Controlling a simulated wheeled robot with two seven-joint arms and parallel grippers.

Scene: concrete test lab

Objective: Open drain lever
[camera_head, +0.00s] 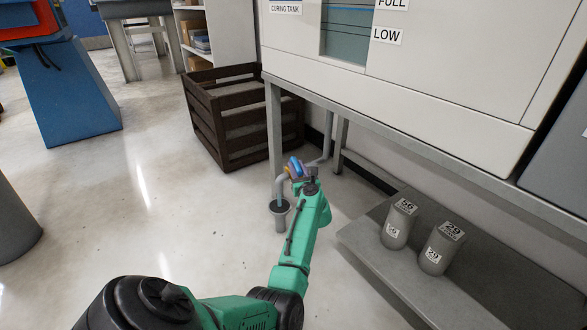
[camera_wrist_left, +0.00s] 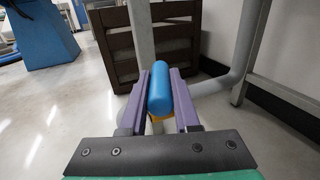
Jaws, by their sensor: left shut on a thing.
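The blue drain lever (camera_wrist_left: 160,90) sits between the two purple fingers of my left gripper (camera_wrist_left: 160,88) in the left wrist view. The fingers are shut on it. In the head view my left gripper (camera_head: 296,169) is low, beside the front leg of the curing tank stand, and the lever shows there as a small blue piece (camera_head: 294,163). A grey drain pipe (camera_head: 281,185) bends down by the gripper into a dark-topped floor drain (camera_head: 279,206). A yellow part (camera_wrist_left: 159,118) shows beneath the lever. My right gripper is not in view.
The white curing tank (camera_head: 420,80) stands on a grey metal frame (camera_head: 275,130) above the gripper. A dark wooden crate (camera_head: 215,120) is behind it. Two grey weights (camera_head: 398,226) stand on a low shelf (camera_head: 375,245) at right.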

